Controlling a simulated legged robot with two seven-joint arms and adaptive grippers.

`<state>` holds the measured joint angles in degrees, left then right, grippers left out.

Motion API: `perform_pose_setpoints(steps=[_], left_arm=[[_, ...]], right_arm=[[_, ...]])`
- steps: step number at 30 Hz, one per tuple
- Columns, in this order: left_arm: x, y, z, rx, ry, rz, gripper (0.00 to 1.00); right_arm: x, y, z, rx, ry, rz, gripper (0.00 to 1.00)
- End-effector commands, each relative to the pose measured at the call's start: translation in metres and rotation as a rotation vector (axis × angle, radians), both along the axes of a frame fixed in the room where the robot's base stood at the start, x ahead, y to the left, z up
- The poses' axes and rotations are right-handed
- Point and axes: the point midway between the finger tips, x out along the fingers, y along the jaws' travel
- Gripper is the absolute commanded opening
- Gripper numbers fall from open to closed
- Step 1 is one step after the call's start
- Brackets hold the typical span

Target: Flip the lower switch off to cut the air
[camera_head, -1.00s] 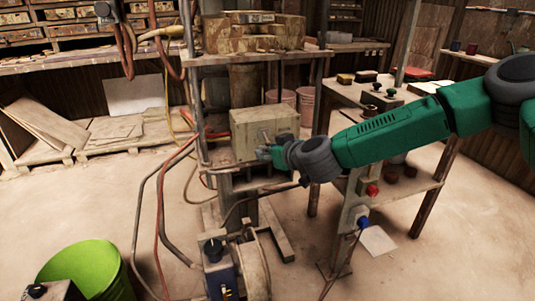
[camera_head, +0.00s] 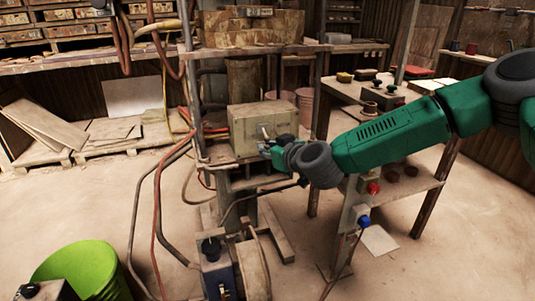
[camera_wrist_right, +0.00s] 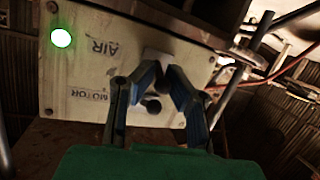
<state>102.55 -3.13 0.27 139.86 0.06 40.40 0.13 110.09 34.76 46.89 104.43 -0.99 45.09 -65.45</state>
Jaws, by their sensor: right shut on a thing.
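A beige control box (camera_head: 262,128) is mounted on the press frame; its panel (camera_wrist_right: 75,65) fills much of the right wrist view. The labels AIR and MOTOR on it look upside down there. A green light (camera_wrist_right: 61,38) is lit beside AIR. My right gripper (camera_head: 268,147) is at the box front; in the wrist view its blue fingers (camera_wrist_right: 163,70) close around the switch by AIR (camera_wrist_right: 157,58), which they partly hide. A dark round knob (camera_wrist_right: 152,103) shows between the fingers, level with MOTOR. The switch's exact position is unclear. My left gripper is out of view.
Hoses and cables hang left of the press. A green bucket (camera_head: 75,268) is at lower left. The floor between is mostly clear.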

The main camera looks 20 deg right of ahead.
Motion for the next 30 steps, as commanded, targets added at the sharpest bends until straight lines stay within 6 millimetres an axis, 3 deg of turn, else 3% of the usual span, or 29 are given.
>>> perform_pose_setpoints(steps=[1, 15, 21, 30], left_arm=[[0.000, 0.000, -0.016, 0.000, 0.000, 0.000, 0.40], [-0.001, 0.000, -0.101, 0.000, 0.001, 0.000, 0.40], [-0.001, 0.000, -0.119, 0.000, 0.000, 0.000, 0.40], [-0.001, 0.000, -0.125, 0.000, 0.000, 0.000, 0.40]], right_arm=[[-0.002, 0.003, -0.008, 0.000, -0.033, 0.008, 0.00], [-0.004, 0.005, -0.026, 0.014, -0.437, 0.011, 0.00], [-0.003, 0.005, -0.030, 0.018, -0.580, 0.012, 0.00], [-0.002, 0.006, -0.033, 0.023, -0.714, 0.013, 0.00]])
